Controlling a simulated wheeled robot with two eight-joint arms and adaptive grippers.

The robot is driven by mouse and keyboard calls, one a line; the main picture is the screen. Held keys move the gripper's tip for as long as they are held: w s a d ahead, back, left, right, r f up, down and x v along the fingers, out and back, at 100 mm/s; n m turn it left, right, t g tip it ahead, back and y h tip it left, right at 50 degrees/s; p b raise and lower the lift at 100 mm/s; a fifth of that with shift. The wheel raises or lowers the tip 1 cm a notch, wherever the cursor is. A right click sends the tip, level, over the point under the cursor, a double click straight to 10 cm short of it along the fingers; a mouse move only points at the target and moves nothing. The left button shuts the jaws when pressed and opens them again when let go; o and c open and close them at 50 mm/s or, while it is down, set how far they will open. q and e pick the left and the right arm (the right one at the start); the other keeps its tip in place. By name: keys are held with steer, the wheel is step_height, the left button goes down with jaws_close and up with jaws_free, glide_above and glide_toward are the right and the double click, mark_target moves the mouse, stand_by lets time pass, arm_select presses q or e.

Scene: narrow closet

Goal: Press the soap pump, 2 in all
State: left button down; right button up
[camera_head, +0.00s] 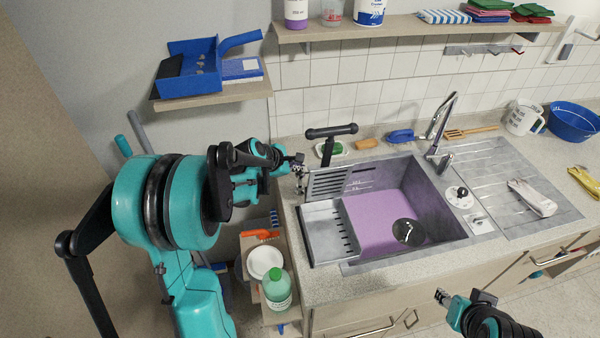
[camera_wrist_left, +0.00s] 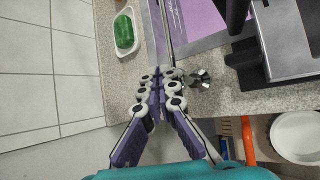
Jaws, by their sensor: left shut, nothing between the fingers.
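A small chrome fitting (camera_head: 299,183) stands on the counter at the sink's left edge and may be the soap pump. It is partly hidden by my left gripper (camera_head: 296,161). In the left wrist view, a chrome piece (camera_wrist_left: 203,77) shows just right of the fingertips. My left gripper (camera_wrist_left: 159,73) is shut and empty, its fingers together over the counter strip. Whether it touches the chrome piece is unclear. My right gripper (camera_head: 441,296) is low at the right, in front of the counter and away from the fitting; its finger opening is too small to judge.
A grey slotted rack (camera_head: 322,225) and a black T-shaped handle (camera_head: 331,131) are beside the fitting. A green soap bar dish (camera_wrist_left: 123,33) lies behind it. The sink (camera_head: 425,185) has a tall faucet (camera_head: 440,125). A green bottle (camera_head: 278,290) stands low at the front.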

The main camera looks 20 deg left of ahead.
arm_select(q)
steer(key=shift+f+b, duration=0.85)
steer(key=shift+f, duration=0.1)
stand_by(1.0)
steer(key=shift+r, duration=0.1)
steer(key=shift+r+p, duration=1.05)
steer(key=shift+r, duration=0.25)
steer(key=shift+r+p, duration=1.85)
steer(key=shift+r, duration=0.7)
steer(key=shift+f, duration=0.1)
